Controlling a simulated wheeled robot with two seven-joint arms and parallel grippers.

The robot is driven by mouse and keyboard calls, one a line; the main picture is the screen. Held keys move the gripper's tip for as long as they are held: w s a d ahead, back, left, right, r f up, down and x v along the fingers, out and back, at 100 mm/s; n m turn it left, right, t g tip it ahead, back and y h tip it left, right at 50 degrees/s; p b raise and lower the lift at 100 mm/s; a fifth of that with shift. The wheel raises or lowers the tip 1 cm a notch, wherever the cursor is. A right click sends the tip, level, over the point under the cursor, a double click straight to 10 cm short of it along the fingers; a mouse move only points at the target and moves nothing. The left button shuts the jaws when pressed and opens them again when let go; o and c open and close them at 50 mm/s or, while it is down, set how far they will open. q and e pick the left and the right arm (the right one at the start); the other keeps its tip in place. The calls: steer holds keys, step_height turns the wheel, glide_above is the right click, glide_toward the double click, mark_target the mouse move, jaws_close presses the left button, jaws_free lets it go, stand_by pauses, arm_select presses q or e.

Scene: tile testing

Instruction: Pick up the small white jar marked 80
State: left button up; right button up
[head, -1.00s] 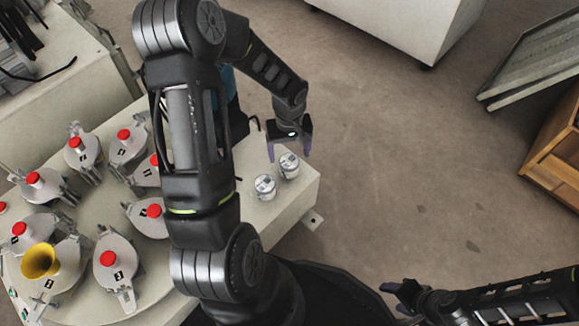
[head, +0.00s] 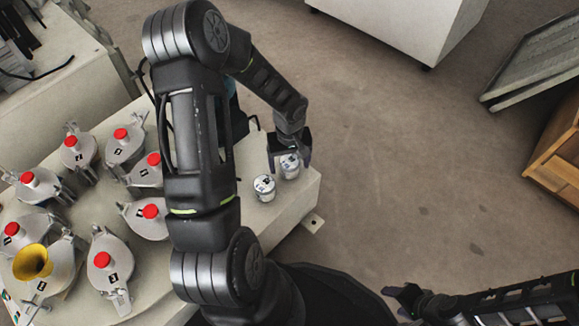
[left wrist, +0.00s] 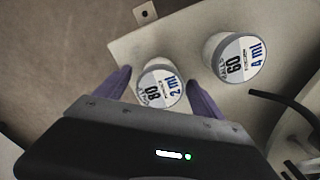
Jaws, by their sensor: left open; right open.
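The small white jar marked 80 (left wrist: 160,86) stands upright on the pale table, its lid reading 80 and 2 ml. In the head view this jar (head: 290,165) is near the table's right corner. My left gripper (head: 289,160) is open above it, with its purple fingers (left wrist: 162,92) on either side of the jar in the left wrist view. A second white jar marked 60 (left wrist: 237,58) stands beside it, apart; in the head view it (head: 264,187) is nearer to me. My right gripper (head: 402,298) is open at the bottom right, away from the table.
Several grey lidded vessels with red knobs (head: 102,260) and a yellow funnel (head: 32,262) crowd the left of the table (head: 290,205). A white cabinet (head: 400,25) stands at the back.

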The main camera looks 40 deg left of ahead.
arm_select(q)
steer(key=shift+c, duration=0.2)
steer(key=c, duration=1.5)
